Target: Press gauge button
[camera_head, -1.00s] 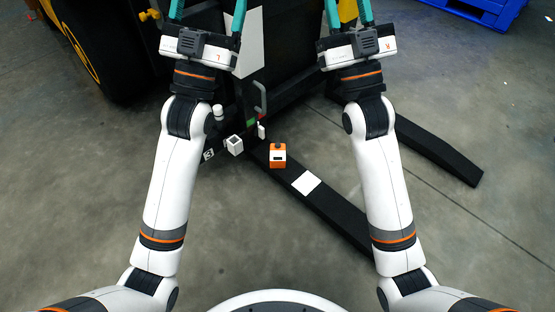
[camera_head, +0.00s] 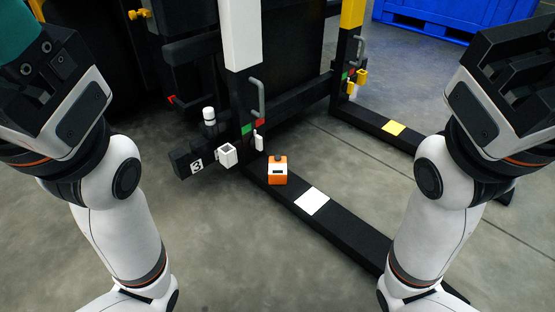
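The gauge (camera_head: 277,173) is a small orange and white box with a dark display on its front and a black button (camera_head: 278,158) on top. It stands upright on the near black fork beam, towards its far end. My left gripper (camera_head: 18,30) is at the top left corner, with only a teal piece showing and its fingertips cut off by the frame. My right gripper (camera_head: 515,75) is at the top right, its dark body showing and its fingertips out of sight. Both are well apart from the gauge.
The near fork beam (camera_head: 345,232) carries a white square (camera_head: 312,201); a second beam bears a yellow square (camera_head: 394,128). A white open holder (camera_head: 227,155) and a white-capped bottle (camera_head: 209,119) are left of the gauge. A black upright with a grey handle (camera_head: 257,97) rises behind. A blue crate (camera_head: 435,17) stands far back.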

